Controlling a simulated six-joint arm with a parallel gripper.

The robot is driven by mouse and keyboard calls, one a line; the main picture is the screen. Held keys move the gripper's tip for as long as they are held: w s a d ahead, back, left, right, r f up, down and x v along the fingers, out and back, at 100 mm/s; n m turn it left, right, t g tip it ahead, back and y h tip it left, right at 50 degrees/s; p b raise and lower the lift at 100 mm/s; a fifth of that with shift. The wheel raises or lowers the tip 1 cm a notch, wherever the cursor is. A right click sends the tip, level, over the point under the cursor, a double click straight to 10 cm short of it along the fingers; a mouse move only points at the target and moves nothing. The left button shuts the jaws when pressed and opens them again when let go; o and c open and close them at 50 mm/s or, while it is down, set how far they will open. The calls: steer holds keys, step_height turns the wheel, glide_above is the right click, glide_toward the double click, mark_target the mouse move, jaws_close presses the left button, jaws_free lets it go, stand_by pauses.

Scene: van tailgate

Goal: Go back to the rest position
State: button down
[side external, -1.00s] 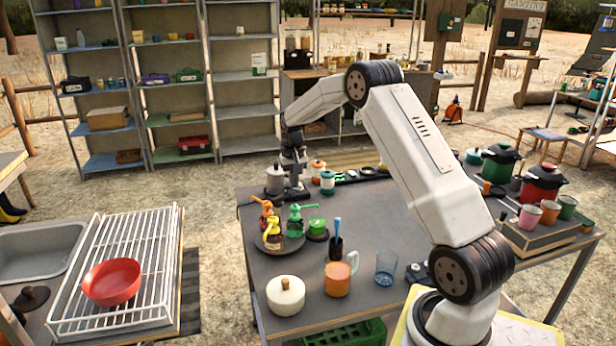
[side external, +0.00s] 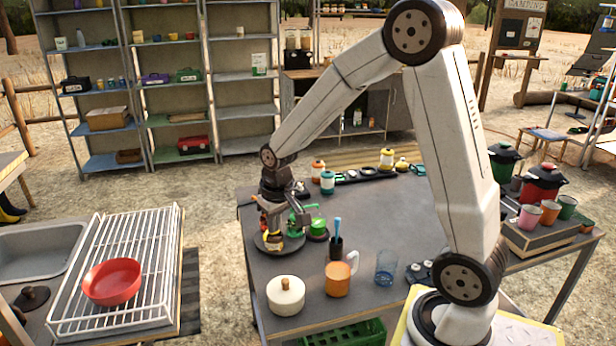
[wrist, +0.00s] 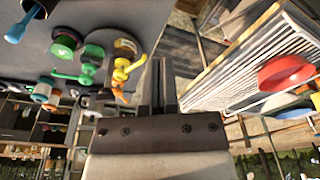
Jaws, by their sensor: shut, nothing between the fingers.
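My gripper (side external: 298,214) is low at the left end of the grey table (side external: 385,220), beside and partly in front of the pump bottles on a dark round tray (side external: 292,244). In the wrist view its fingers (wrist: 160,85) are together with nothing between them. Whether the gripper touches any bottle I cannot tell. In the side view my gripper hides part of the bottles.
A cup with a blue-handled utensil (side external: 336,245), an orange mug (side external: 338,279), a clear glass (side external: 386,268) and a white lidded pot (side external: 286,295) stand near the front. Red and green pots (side external: 541,182) are at right. A red bowl (side external: 112,281) sits on the white rack (side external: 150,275).

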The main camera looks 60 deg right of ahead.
steer(key=s+a+f+n+t, duration=0.1)
steer(key=s+a+n, duration=0.2)
steer(key=s+a, duration=0.5)
steer(key=s, duration=0.3)
steer(key=shift+a+f, duration=0.15)
steer(key=shift+f, duration=0.05)
steer(key=shift+w, duration=0.1)
stand_by(0.8)
